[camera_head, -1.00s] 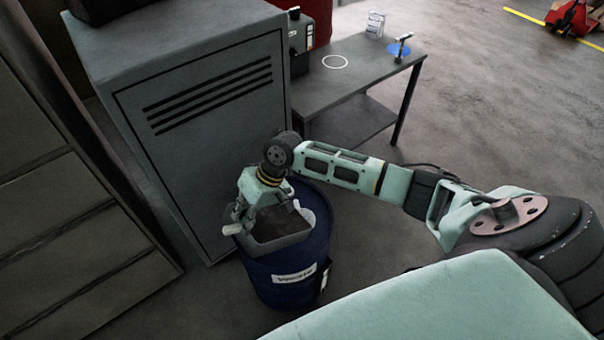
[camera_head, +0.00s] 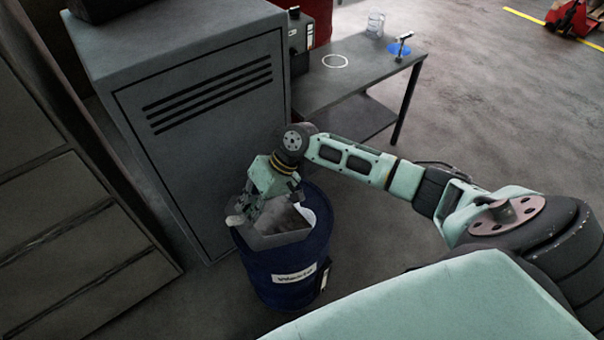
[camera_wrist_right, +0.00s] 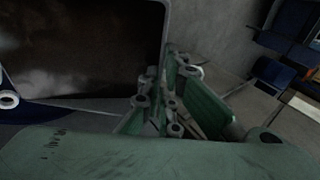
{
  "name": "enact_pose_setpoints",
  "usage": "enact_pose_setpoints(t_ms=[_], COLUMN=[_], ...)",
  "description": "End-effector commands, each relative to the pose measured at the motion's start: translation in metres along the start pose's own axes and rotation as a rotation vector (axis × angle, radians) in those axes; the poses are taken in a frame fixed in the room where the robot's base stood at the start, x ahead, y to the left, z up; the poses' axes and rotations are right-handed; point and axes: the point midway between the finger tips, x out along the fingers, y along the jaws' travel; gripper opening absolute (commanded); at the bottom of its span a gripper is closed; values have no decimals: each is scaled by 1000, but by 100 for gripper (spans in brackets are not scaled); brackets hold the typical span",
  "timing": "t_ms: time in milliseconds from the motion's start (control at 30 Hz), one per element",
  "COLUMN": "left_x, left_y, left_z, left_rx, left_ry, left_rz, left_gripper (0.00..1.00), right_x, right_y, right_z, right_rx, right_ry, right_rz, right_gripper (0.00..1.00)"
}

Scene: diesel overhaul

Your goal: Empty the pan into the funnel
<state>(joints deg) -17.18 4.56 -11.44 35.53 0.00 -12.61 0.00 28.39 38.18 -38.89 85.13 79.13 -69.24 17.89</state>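The pan (camera_head: 279,240) is a grey rectangular tray over the top of the blue waste drum (camera_head: 285,275), and it looks tilted. My right gripper (camera_head: 250,212) is shut on the pan's left edge. In the right wrist view the pan (camera_wrist_right: 135,104) fills the upper left with dark contents, and the gripper fingers (camera_wrist_right: 160,95) meet at its wall. A pale piece of what looks like the funnel (camera_head: 308,214) shows beside the pan at the drum top; the pan hides most of it. I cannot tell whether the pan touches it. My left gripper is out of view.
A large grey cabinet (camera_head: 205,140) stands close behind the drum. A grey table (camera_head: 345,85) at the back carries a clear container (camera_head: 375,24) and a small tool on a blue disc (camera_head: 398,50). Panelled grey furniture (camera_head: 60,230) is at left.

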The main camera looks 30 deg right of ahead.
Motion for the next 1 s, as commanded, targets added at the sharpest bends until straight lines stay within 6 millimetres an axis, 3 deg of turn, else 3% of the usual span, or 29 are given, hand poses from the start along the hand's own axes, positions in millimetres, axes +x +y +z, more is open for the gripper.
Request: enact_pose_setpoints(t_ms=[233, 767, 1000], left_x=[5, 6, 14], left_y=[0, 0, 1], left_z=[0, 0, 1], left_rx=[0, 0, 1], left_ry=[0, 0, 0], left_rz=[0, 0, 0], left_gripper=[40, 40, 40], right_x=[-13, -15, -27], right_y=[2, 2, 7], right_z=[-2, -3, -4], right_rx=[7, 7, 18], right_ry=[2, 2, 1], right_rz=[-64, -73, -140], right_gripper=[0, 0, 0])
